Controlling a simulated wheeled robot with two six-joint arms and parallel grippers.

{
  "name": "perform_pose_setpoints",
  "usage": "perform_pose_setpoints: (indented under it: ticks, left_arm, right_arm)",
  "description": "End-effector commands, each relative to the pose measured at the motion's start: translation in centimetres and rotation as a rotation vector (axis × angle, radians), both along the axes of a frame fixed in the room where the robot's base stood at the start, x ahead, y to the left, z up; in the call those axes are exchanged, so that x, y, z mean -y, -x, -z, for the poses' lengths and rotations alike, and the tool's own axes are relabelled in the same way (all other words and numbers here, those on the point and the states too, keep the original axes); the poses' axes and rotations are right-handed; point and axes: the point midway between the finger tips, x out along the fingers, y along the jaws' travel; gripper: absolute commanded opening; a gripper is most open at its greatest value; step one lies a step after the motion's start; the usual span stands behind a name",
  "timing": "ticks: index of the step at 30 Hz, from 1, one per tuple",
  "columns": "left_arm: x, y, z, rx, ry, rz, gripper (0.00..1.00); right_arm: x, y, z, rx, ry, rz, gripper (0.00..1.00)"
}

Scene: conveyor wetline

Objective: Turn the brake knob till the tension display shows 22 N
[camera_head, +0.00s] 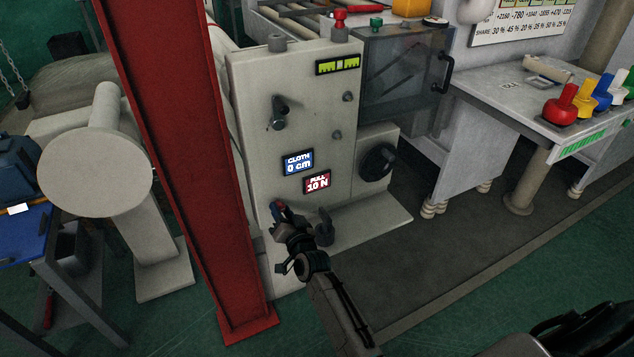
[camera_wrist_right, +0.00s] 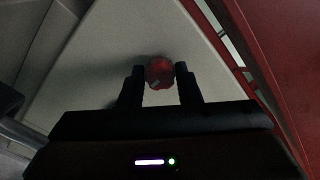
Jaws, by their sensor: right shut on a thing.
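The tension display (camera_head: 317,182) is a red panel low on the cream machine's front and reads "PULL 10 N". My right gripper (camera_head: 279,212) is at the machine's lower front, below and left of that display. In the right wrist view the right gripper (camera_wrist_right: 160,80) is shut on a small red knob (camera_wrist_right: 159,72), with one dark finger on each side of it. The red knob also shows in the head view (camera_head: 277,205), partly hidden by the gripper. My left gripper is not in view.
A blue display (camera_head: 298,162) reading "CLOTH 0 cm" sits above the tension display. A red steel column (camera_head: 190,150) stands close left of my right gripper. A black handwheel (camera_head: 378,161) is on the machine's right. Grey floor lies open in front.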

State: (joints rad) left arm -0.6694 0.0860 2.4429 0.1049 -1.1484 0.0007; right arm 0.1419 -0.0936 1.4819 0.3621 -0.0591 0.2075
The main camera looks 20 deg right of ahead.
Motion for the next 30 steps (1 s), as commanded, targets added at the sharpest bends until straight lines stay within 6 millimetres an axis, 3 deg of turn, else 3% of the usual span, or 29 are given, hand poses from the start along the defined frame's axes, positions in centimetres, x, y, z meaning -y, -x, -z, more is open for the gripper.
perform_pose_setpoints:
  ticks: [9, 18, 24, 30]
  left_arm:
    - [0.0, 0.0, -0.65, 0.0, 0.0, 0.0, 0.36]
    - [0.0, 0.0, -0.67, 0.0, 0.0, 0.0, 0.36]
    - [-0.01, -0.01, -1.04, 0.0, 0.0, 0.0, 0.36]
    - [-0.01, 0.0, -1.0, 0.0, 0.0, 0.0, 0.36]
  right_arm:
    - [0.0, 0.02, -0.04, -0.009, -0.274, 0.0, 0.14]
    - [0.01, 0.01, -0.01, -0.01, -0.296, 0.0, 0.14]
    - [-0.01, 0.02, -0.02, -0.02, -0.541, 0.0, 0.14]
    - [-0.01, 0.02, 0.04, -0.021, -0.584, 0.0, 0.14]
